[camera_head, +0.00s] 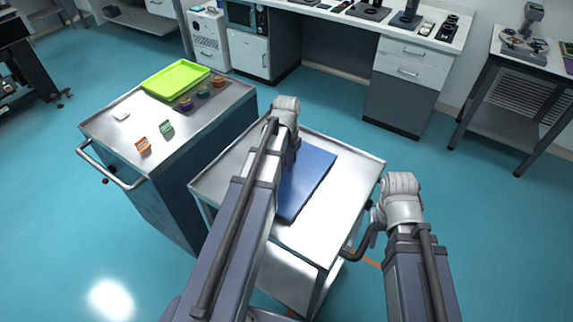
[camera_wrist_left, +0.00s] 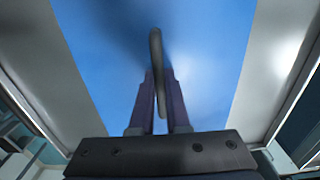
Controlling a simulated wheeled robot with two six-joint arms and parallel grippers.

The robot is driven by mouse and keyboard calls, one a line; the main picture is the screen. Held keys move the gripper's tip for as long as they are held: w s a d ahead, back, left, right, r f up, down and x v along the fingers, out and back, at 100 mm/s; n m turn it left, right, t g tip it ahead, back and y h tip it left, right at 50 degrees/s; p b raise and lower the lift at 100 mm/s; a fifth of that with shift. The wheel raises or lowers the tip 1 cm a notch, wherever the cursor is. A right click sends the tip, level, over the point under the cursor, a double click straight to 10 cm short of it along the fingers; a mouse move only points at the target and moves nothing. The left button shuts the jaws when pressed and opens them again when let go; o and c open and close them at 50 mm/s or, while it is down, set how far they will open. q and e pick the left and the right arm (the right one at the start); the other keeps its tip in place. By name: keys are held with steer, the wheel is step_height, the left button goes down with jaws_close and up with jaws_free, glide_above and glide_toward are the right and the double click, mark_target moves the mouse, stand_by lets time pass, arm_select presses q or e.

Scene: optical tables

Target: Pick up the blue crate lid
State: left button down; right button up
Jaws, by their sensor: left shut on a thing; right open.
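The blue crate lid (camera_head: 308,178) lies as a flat blue panel over the top of the near metal cart, partly hidden behind my left arm. In the left wrist view the lid (camera_wrist_left: 215,50) fills the middle, with a thin grey upright handle (camera_wrist_left: 156,45) on it. My left gripper (camera_wrist_left: 158,85) is shut on this handle, one finger on each side. Whether the lid touches the cart top cannot be told. My right gripper (camera_head: 400,200) is open, beside the cart's right edge and away from the lid; its fingers are mostly hidden by the wrist.
The near cart (camera_head: 345,185) has a raised rim and a dark handle (camera_head: 356,248) close to my right wrist. A second cart (camera_head: 105,128) on the left holds a lime-green tray (camera_head: 176,78) and several small coloured items. A white bench (camera_head: 440,38) stands behind, with open floor between.

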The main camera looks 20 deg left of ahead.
arm_select(q)
step_height(320, 180, up, 10)
steer(key=p, duration=0.9)
steer(key=shift+f, duration=0.25)
steer(key=shift+s+f, duration=0.1)
